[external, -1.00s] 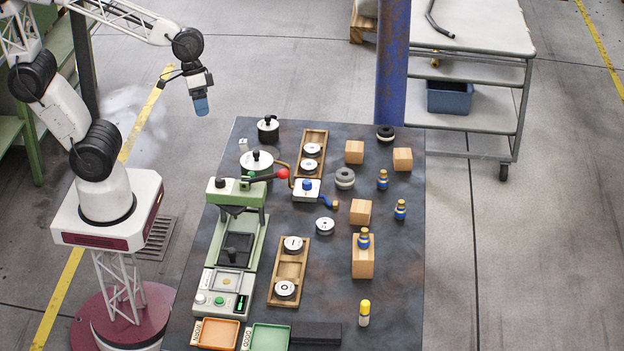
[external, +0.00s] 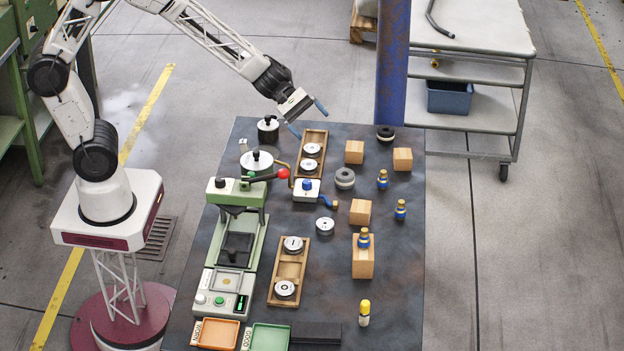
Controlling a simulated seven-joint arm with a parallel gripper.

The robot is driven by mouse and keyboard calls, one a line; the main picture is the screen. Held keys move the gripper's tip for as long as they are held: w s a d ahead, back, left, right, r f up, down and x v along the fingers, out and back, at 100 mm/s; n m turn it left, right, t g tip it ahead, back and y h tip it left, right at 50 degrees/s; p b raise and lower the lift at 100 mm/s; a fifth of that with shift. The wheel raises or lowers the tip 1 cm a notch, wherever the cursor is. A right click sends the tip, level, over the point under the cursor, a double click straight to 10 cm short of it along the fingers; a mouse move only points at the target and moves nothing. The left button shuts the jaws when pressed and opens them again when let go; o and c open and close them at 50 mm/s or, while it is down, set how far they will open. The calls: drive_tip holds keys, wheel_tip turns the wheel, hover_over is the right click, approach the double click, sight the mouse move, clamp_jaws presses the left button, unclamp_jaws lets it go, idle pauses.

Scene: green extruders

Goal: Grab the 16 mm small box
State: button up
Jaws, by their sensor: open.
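My gripper (external: 308,118) is open and empty, with its two blue fingers spread wide. It is in the air over the far edge of the dark table (external: 390,290), apart from everything there. No label reading 16 mm can be made out. A very small pale box (external: 243,143) sits at the table's far left corner, left of a black-topped pot (external: 268,128). Larger wooden blocks stand at the right: two at the back (external: 354,152) (external: 402,159), one in the middle (external: 360,211), and one nearer the front (external: 362,262) with a blue-and-gold piece on top.
A green press (external: 238,235) with a red-knobbed lever fills the table's left side. Wooden trays (external: 289,272) (external: 311,166) hold round metal parts. Orange (external: 216,333) and green (external: 269,338) trays lie in front. A blue column (external: 392,65) rises behind the table.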

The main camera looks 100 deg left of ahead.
drive_tip(key=w+a+f+n+t+y, duration=0.3)
drive_tip(key=w+a+f+n, duration=0.2)
drive_tip(key=a+f+n, duration=0.45)
drive_tip(key=n+y, duration=0.4)
drive_tip(key=n, duration=0.1)
approach(357, 146)
drive_tip(key=shift+w+d+f+t, duration=0.15)
drive_tip(key=shift+w+f+t, duration=0.25)
drive_tip(key=shift+w+f, duration=0.45)
drive_tip(key=shift+w+r, duration=0.1)
drive_tip(key=shift+r, duration=0.05)
drive_tip(key=shift+w, duration=0.1)
drive_tip(key=shift+x, duration=1.2)
drive_tip(key=shift+x, duration=2.6)
